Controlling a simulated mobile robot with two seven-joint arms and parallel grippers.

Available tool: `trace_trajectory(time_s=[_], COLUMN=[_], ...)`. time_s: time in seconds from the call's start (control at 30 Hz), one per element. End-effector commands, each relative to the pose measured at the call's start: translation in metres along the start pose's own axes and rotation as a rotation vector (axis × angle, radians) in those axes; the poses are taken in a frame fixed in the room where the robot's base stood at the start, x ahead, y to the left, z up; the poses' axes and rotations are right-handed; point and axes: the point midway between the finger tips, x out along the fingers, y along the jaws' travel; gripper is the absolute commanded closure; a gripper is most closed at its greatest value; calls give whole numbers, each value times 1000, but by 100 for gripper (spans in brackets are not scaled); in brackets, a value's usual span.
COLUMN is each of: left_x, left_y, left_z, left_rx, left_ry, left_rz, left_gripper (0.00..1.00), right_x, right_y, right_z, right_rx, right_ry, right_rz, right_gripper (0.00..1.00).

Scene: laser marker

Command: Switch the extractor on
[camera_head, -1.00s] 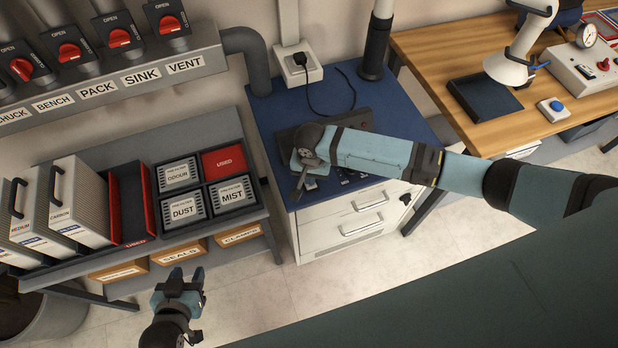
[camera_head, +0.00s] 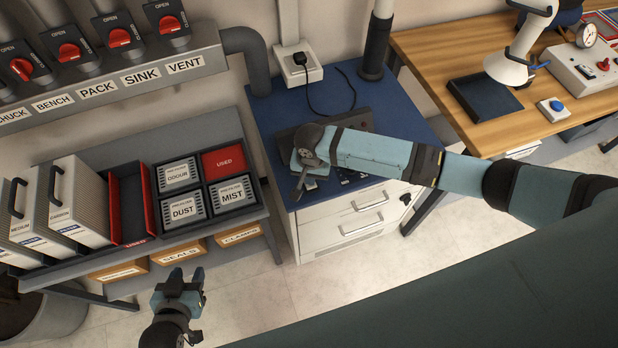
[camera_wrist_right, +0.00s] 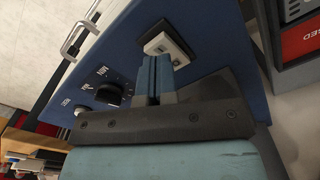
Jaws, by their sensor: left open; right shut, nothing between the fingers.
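The extractor is a white cabinet (camera_head: 345,222) with a blue top (camera_head: 275,100), in the middle of the head view. In the right wrist view, its blue control face (camera_wrist_right: 210,35) carries a pale switch plate with dark rockers (camera_wrist_right: 170,45) and a black knob (camera_wrist_right: 116,93). My right gripper (camera_wrist_right: 155,62) is shut and empty, with its fingertips at the near edge of the switch plate. I cannot tell whether they touch it. In the head view my right arm hides most of the controls. My left gripper (camera_head: 180,285) is open and empty, low in front of the shelf.
A shelf with filter boxes (camera_head: 180,175) stands on the left, below a row of red valve handles (camera_head: 120,38). A wooden bench (camera_head: 440,50) with a lamp (camera_head: 515,60) and a blue button box (camera_head: 553,108) is at the right. A plugged socket (camera_head: 300,65) is on the wall.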

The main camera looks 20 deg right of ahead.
Motion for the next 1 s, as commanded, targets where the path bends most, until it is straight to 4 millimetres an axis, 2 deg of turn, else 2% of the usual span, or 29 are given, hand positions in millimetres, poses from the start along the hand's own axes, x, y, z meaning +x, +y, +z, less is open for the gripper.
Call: trace_trajectory(time_s=[1.0], left_x=[3], left_y=[0], left_z=[4], left_rx=[0], left_ry=[1], left_rz=[0], left_gripper=[57], right_x=[16], right_y=[0], right_z=[0], right_rx=[0], right_ry=[0], right_rz=[0], right_gripper=[100])
